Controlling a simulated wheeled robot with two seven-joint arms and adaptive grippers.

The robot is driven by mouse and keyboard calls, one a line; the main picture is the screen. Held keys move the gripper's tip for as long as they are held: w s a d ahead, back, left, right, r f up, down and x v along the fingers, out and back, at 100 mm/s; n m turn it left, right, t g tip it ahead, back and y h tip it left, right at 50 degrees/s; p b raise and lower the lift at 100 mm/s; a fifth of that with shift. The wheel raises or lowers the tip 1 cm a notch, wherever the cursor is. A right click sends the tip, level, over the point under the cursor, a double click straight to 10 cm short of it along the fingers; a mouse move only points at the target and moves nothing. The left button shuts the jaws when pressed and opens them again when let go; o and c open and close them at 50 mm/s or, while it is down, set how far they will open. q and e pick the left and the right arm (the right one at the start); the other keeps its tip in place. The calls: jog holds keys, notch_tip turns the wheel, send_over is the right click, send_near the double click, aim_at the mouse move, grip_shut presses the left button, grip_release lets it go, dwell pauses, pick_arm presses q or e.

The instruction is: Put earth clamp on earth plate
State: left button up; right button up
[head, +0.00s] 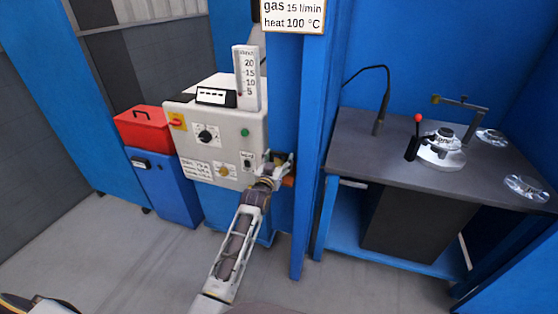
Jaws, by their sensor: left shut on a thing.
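My left gripper (279,165) is in front of the welding machine's lower right corner, beside the blue post. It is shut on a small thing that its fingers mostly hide. An orange-brown piece (289,181) shows at the fingers' right side; I cannot tell whether it is the earth clamp or a part fixed to the post. I cannot pick out an earth plate for certain; the dark worktable (358,150) stands at the right, apart from the gripper. My right gripper is not in view.
The welding machine (222,135) has knobs and a flow gauge (247,78). A red box (145,127) sits on a blue cabinet (167,185) at left. The table holds a round fixture (440,152) with a red-knobbed lever (416,132). A blue post (315,160) separates machine and table.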

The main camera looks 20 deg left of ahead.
pick_arm(q)
jog(key=o, duration=1.2)
jog(key=shift+f, duration=0.1)
jog(key=shift+o, duration=1.2)
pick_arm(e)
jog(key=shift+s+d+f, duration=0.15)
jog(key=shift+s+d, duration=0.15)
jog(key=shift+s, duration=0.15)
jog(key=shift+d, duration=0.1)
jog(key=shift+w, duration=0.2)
